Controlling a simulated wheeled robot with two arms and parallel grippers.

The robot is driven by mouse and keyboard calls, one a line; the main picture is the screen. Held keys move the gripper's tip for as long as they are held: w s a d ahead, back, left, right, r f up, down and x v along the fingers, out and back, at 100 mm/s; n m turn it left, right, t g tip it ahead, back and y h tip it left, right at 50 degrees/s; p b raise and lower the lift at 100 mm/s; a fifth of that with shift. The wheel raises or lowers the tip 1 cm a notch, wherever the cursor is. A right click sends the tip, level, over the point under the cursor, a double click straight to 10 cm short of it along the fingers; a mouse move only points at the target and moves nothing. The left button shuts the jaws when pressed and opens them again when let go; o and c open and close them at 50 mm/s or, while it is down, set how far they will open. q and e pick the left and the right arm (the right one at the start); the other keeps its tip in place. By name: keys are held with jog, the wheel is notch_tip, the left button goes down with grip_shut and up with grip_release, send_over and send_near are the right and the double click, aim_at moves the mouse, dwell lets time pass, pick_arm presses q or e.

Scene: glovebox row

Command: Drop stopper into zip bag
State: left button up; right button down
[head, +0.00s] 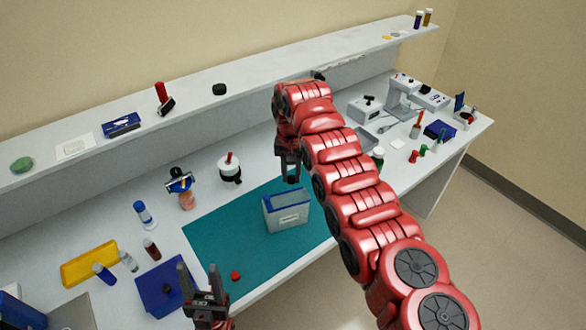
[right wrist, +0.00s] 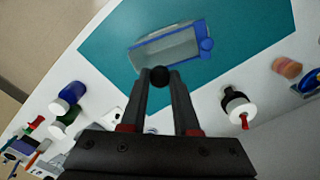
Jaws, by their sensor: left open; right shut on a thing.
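The zip bag (head: 287,217) stands upright and open-topped on the teal mat, pale with a blue rim. In the right wrist view the bag (right wrist: 165,50) lies just beyond the fingertips, with a round blue piece at one end. My right gripper (head: 290,178) is above the bag's back side. In the right wrist view it (right wrist: 160,78) is shut on a small round black stopper (right wrist: 160,74), held at the fingertips, apart from the bag as far as I can tell. My left gripper (head: 199,271) is open and empty near the front edge.
A small red piece (head: 235,275) lies on the teal mat (head: 225,235). A blue tray (head: 155,278) is left of my left gripper. A black and white bottle (head: 230,168) stands behind the mat. Several vials and a yellow tray (head: 90,264) are at left; instruments stand at right.

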aim_at(291, 178)
jog(key=shift+f, duration=0.5)
notch_tip(291, 178, down, 5)
jog(key=shift+f+b, duration=0.1)
jog(key=shift+b, duration=0.5)
jog(key=c, duration=0.6)
grip_release()
notch_tip(291, 178, up, 9)
jog(key=b, duration=0.3)
jog(key=shift+a+f, duration=0.1)
jog(key=shift+f, duration=0.05)
notch_tip(291, 178, up, 9)
jog(key=p, duration=0.8)
jog(key=shift+f, duration=0.1)
